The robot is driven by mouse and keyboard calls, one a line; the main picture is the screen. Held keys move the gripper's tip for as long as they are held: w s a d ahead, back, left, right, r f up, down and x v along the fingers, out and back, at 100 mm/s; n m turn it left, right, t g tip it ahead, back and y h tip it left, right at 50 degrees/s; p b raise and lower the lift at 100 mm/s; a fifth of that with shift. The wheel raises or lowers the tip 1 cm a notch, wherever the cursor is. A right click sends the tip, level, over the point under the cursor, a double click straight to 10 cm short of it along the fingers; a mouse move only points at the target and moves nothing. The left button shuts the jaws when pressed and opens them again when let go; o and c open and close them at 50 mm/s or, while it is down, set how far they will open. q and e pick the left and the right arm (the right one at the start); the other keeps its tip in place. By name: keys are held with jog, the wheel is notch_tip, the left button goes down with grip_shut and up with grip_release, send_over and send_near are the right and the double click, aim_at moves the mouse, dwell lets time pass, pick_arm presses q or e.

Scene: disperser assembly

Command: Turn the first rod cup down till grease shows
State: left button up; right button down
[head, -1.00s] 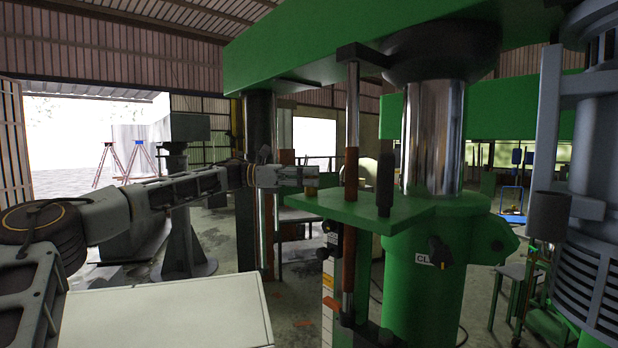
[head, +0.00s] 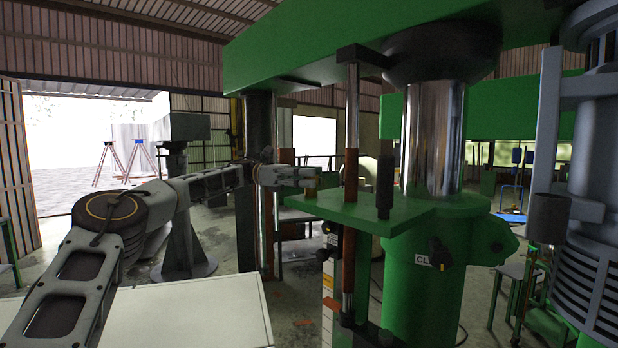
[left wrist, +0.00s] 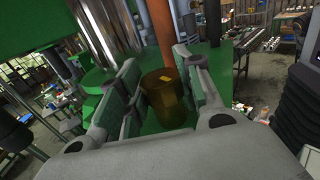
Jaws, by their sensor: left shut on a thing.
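My left gripper (head: 306,180) is at the left edge of the green plate (head: 375,208), beside the upright rod (head: 351,120) with its red-brown sleeve. In the left wrist view, its two green-padded fingers (left wrist: 155,98) stand on either side of a brass-coloured cup (left wrist: 164,103) and are shut on it. The cup's lower part (head: 311,193) also shows just under the fingers in the head view. A small bright yellow patch (left wrist: 166,79) shows on the cup's top; I cannot tell whether it is grease. My right gripper is out of view.
A polished column (head: 432,135) rises from the green machine body (head: 425,275) right of the rod. A black post (head: 385,185) stands on the plate near the rod. A green beam (head: 340,45) spans overhead. A ribbed grey machine (head: 590,230) stands far right.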

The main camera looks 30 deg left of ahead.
pick_arm(q)
jog(key=shift+r+g, duration=0.1)
jog(key=shift+g, duration=0.2)
jog(key=o, duration=1)
jog(key=shift+o, duration=0.2)
jog(key=s+a, duration=0.1)
jog(key=a, duration=0.6)
jog(key=shift+s+a, duration=0.2)
jog(key=shift+a, duration=0.1)
dwell(0.3)
